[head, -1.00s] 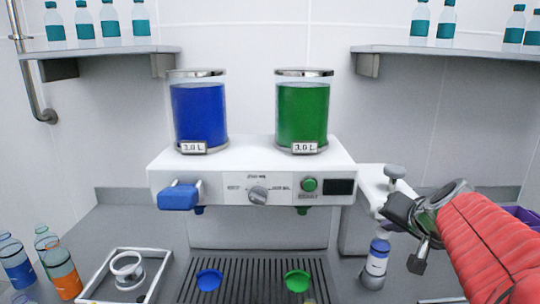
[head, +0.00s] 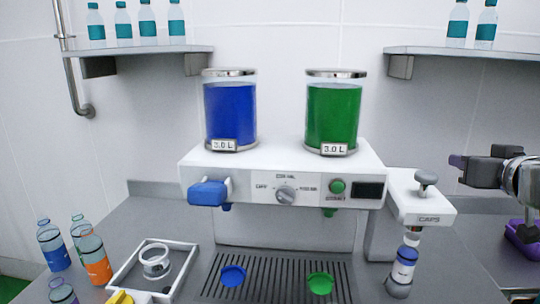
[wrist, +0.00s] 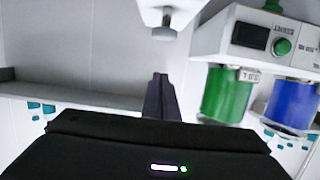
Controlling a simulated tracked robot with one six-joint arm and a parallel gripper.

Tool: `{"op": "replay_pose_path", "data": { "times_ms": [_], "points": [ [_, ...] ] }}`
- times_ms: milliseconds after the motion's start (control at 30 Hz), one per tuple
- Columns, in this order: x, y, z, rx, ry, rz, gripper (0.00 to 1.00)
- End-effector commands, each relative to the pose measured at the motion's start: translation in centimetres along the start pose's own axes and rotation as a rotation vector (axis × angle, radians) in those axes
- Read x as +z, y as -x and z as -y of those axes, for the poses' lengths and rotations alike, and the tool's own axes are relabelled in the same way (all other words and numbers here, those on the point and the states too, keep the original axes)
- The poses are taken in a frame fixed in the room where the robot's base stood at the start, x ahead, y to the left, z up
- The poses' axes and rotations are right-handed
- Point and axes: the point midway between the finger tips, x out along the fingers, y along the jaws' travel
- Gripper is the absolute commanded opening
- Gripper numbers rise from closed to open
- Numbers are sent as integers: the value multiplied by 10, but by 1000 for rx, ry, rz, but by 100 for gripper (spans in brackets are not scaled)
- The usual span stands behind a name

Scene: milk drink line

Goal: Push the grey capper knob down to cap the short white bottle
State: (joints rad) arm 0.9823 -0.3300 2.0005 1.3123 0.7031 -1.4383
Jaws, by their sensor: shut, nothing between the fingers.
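The grey capper knob (head: 427,179) stands raised on top of the white capper unit marked CAPS (head: 425,208), at the right of the machine. In the wrist view, which looks upside down, the knob (wrist: 163,32) hangs at the top centre, apart from the fingers. The short white bottle (head: 401,272) with a blue band stands upright under the capper; its top is close below the unit. My gripper (head: 458,160) is shut and empty, to the right of the knob and slightly higher. Its closed fingers also show in the wrist view (wrist: 158,88).
The white dispenser (head: 285,180) carries a blue tank (head: 230,112) and a green tank (head: 333,115). A purple bin (head: 522,240) is at the far right. A white tray (head: 125,270) and several bottles are at the left. Shelves hang above; the space above the knob is clear.

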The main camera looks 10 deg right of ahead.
Motion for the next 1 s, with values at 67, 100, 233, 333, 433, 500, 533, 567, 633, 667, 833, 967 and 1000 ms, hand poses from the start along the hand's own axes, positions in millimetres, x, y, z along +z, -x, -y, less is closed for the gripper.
{"op": "replay_pose_path", "data": {
  "times_ms": [67,100,233,333,433,500,533,567,633,667,833,967,1000],
  "points": [
    [0,0,0,0,0,1,0],
    [0,0,0,0,-1,1,0],
    [0,-1,0,0,-1,2,0],
    [1,-4,0,0,-2,2,0],
    [1,-12,0,-1,-2,3,0],
    [1,-19,0,-1,-1,3,0],
    [1,-23,0,-1,-1,3,0],
    [1,-27,0,-1,-2,3,0],
    [1,-36,0,-2,-3,3,0],
    [2,-40,0,-1,-3,4,0],
    [2,-64,-1,0,-3,3,0],
    [2,-81,-1,1,-3,4,0],
    [2,-86,-1,1,-3,4,0]
  ]
}}
